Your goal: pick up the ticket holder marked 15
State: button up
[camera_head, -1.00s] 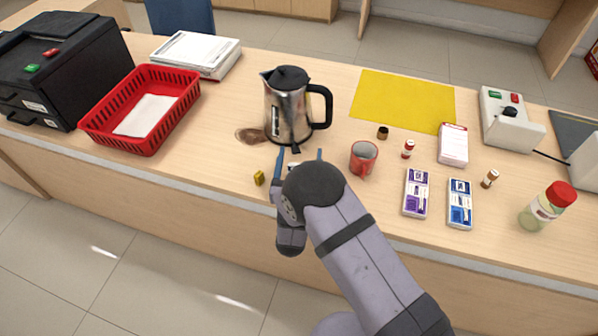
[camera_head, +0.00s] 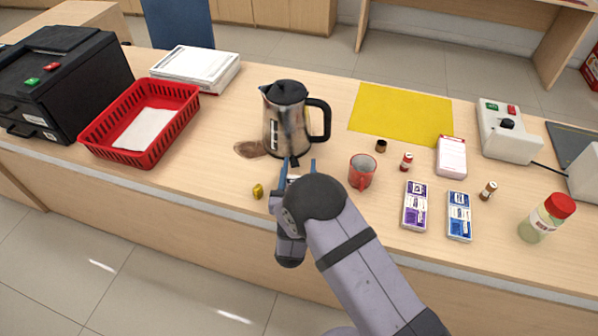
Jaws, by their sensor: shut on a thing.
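My gripper (camera_head: 299,168) is low over the front part of the counter, just in front of the kettle. Its two blue fingers are close together, shut on a small pale thing (camera_head: 293,178) that my wrist mostly hides. I cannot read a number on it, and no 15 is legible anywhere in view. A purple-and-white pack (camera_head: 415,206) and a blue-and-white pack (camera_head: 459,216) lie to the right, with markings too small to read.
A steel kettle (camera_head: 285,120) stands right behind my gripper. A red mug (camera_head: 361,172) is close to its right, a small yellow piece (camera_head: 257,191) to its left. Small bottles and a red-lidded jar (camera_head: 547,218) stand further right. A red basket (camera_head: 135,125) is at left.

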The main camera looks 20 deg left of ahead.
notch_tip(320, 180, up, 10)
jog(key=shift+f, duration=0.2)
dwell(0.5)
jog(key=shift+r, duration=0.15)
